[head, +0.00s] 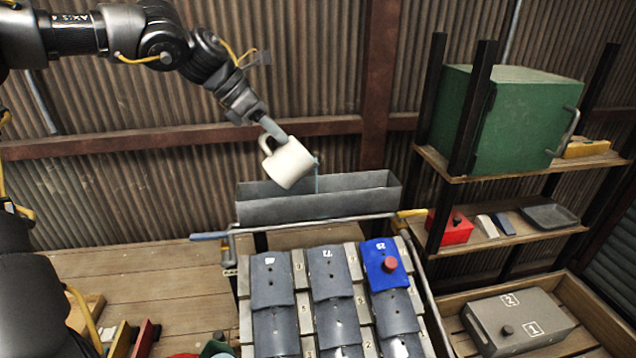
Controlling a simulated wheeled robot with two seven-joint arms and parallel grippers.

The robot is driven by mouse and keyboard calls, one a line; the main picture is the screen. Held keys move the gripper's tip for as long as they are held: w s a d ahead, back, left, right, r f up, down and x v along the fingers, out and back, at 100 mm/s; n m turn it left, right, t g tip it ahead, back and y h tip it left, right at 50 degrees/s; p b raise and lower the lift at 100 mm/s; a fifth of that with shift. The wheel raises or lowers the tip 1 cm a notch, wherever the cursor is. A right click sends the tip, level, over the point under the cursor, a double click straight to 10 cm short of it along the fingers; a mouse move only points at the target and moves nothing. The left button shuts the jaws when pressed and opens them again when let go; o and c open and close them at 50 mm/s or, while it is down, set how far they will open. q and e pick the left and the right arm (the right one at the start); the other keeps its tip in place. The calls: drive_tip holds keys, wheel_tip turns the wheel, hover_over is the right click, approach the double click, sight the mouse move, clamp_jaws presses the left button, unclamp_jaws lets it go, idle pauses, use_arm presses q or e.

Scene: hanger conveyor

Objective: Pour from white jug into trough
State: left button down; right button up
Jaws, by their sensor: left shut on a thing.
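The white jug (289,164) hangs in the air, tilted with its mouth toward the lower right. My left gripper (275,132) is shut on it near its handle and upper side; the fingertips are partly hidden. The jug is above the left-middle part of the grey metal trough (320,209). A thin pale-blue streak runs down from beside the jug's mouth to the trough, like a narrow stream of liquid. The inside of the jug and most of the trough's floor are hidden. My right gripper is not in view.
A conveyor with grey plates (272,279) and a blue plate with a red knob (380,262) is in front of the trough. A shelf at right holds a green cabinet (525,125) and a red box (450,228). A corrugated wall stands behind.

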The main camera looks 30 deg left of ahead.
use_arm(q)
drive_tip(key=shift+w+d+r+g+y+p, duration=0.1)
drive_tip(key=shift+w+d+g+y+p, duration=0.15)
drive_tip(key=shift+g+y+p, duration=0.1)
idle(0.8)
drive_tip(key=shift+w+d+p, duration=0.1)
drive_tip(key=shift+p, duration=0.35)
drive_tip(key=shift+d+y, duration=0.1)
drive_tip(key=shift+y, duration=0.15)
drive_tip(key=shift+w+d+g, duration=0.1)
drive_tip(key=shift+w+g, duration=0.05)
drive_tip(key=shift+g, duration=0.2)
drive_tip(key=shift+p, duration=0.45)
drive_tip(key=shift+y, duration=0.3)
drive_tip(key=shift+w+d+g+y+p, duration=0.3)
drive_tip(key=shift+d+g+p, duration=0.1)
drive_tip(key=shift+p, duration=0.15)
